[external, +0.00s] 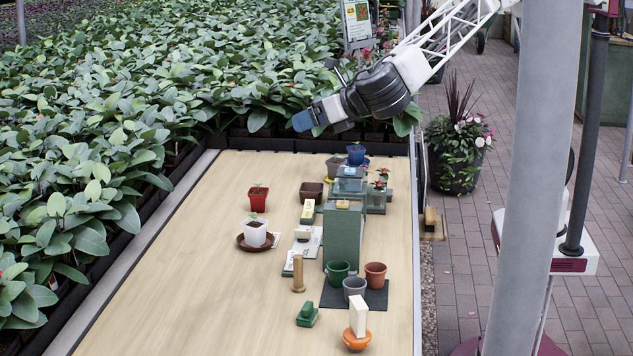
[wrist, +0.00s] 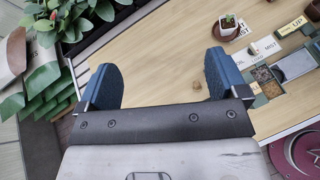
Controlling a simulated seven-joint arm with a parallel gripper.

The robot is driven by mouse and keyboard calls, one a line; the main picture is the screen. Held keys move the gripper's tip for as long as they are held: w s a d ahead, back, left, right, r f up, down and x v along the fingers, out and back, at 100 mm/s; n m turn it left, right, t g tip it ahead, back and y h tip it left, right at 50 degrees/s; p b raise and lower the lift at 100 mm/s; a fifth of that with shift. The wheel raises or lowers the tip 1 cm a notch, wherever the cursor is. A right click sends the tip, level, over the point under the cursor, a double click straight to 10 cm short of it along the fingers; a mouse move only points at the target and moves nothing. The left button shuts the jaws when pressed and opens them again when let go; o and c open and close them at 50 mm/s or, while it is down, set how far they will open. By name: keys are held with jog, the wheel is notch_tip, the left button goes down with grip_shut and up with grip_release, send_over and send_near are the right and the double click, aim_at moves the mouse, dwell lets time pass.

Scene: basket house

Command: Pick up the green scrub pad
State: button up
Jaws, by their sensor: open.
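A small dark green block-like object (external: 307,315) lies on the near part of the wooden table, left of an orange dish; it may be the green scrub pad, but it is too small to be sure. My gripper (external: 317,116) is raised above the far end of the table, well away from that object, with blue fingers pointing left. In the wrist view my gripper (wrist: 160,78) has its two blue fingers wide apart with nothing between them. I cannot make out a scrub pad in the wrist view.
A tall grey-green block (external: 343,240) stands mid-table. Green (external: 338,272), grey (external: 354,288) and terracotta (external: 375,275) pots stand in front of it. A white block (external: 358,316) stands in an orange dish (external: 357,341). The table's left side is clear; plants border it.

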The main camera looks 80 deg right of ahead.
jog(key=s+a+f+n+t+y, duration=0.1)
jog(key=s+a+f+n, duration=0.15)
jog(key=a, duration=0.75)
send_over(315, 314)
jog(key=shift+n, duration=0.35)
notch_tip(315, 314, down, 32)
jog(key=shift+a+r, duration=0.1)
jog(key=shift+f, duration=0.45)
jog(key=shift+f, duration=1.75)
